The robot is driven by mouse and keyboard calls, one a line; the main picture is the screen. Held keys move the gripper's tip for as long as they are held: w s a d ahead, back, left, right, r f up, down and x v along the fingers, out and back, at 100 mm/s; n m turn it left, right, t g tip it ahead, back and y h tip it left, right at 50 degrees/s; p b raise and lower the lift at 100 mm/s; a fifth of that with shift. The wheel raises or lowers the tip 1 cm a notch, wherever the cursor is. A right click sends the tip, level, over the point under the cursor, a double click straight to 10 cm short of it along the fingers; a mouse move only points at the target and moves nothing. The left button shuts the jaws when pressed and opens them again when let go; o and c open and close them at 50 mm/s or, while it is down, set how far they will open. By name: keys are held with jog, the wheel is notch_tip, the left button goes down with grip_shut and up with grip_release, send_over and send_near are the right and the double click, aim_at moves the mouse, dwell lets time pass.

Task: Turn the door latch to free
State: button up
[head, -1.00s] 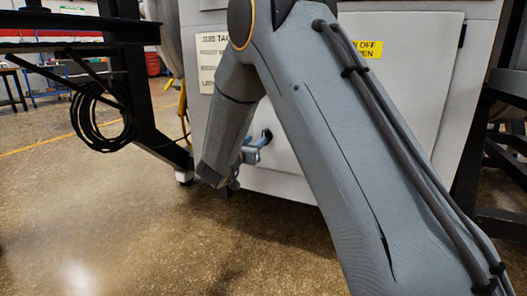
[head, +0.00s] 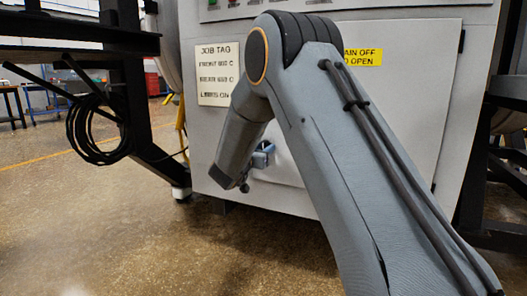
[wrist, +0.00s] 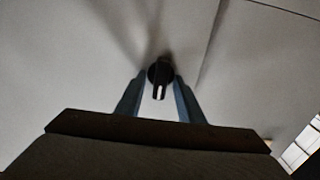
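The door latch (wrist: 160,74) is a dark round knob with a short lever on a pale grey door, seen in the wrist view. Its lever points down in the picture, toward my gripper. My gripper (wrist: 160,82) has its two blue-grey fingers apart, one on each side of the lever. A gap shows between the lever and each finger, so it is not clamped. In the head view, my gripper (head: 263,154) is close to the furnace door (head: 410,130), partly hidden by my arm. The latch is mostly hidden there.
A job tag (head: 218,74) and a yellow label (head: 363,57) are on the furnace front. A black frame with a coiled cable (head: 92,130) stands at left, and another dark frame stands at right. The floor in front (head: 150,240) is clear.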

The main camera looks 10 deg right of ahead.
grip_shut()
jog(key=shift+m+p, duration=0.4)
jog(key=shift+p, duration=0.05)
jog(key=shift+s+d+r+m+p, duration=0.1)
jog(key=shift+m+p, duration=0.8)
jog(key=shift+p, duration=0.05)
jog(key=m+p, duration=0.3)
jog(key=m, duration=0.1)
jog(key=shift+d+m, duration=0.1)
jog(key=shift+m, duration=0.2)
jog(key=m, duration=0.2)
jog(key=m+p, duration=0.1)
jog(key=m, duration=0.1)
jog(key=shift+s+d+f+p, duration=0.1)
jog(key=shift+f+p, duration=0.1)
jog(key=shift+p, duration=0.1)
jog(key=m, duration=0.4)
jog(key=shift+f+m+p, duration=0.15)
jog(key=shift+m+p, duration=0.15)
jog(key=shift+p, duration=0.05)
jog(key=shift+d, duration=0.1)
